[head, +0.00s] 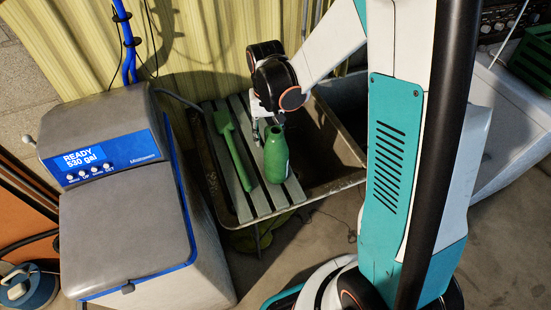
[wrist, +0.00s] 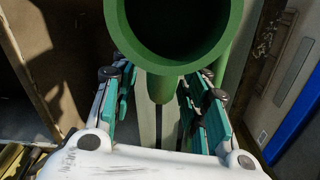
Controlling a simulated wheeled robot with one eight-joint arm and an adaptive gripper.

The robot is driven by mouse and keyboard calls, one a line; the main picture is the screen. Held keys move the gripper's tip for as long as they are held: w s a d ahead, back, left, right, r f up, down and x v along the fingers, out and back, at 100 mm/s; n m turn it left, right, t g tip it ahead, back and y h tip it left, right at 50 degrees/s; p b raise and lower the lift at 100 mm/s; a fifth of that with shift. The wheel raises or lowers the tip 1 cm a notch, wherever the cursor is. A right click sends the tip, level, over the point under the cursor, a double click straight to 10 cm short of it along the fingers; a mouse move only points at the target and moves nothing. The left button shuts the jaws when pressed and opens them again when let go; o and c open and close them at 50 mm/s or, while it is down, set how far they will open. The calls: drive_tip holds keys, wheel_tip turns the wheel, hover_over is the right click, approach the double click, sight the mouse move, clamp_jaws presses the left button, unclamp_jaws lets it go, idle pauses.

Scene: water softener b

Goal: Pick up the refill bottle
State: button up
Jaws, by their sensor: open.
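The refill bottle (head: 276,158) is green with an open neck and stands upright on a grey-green slatted board. In the wrist view the open mouth of the green bottle (wrist: 178,62) fills the upper middle, very close to the camera. My gripper (head: 262,122) is at the bottle's far side, near its neck. In the wrist view the open fingers of my gripper (wrist: 163,115) lie to the left and right below the bottle's mouth. I cannot tell whether they touch it. My gripper partly hides behind the bottle in the head view.
A green scoop (head: 232,150) lies on the slatted board (head: 262,204) left of the bottle. The board covers part of a sink basin (head: 335,165). The water softener (head: 140,220) with its blue display stands at left.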

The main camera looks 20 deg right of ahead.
drive_tip(key=shift+f, duration=0.6)
drive_tip(key=shift+c, duration=0.5)
clamp_jaws()
drive_tip(key=shift+r, duration=0.1)
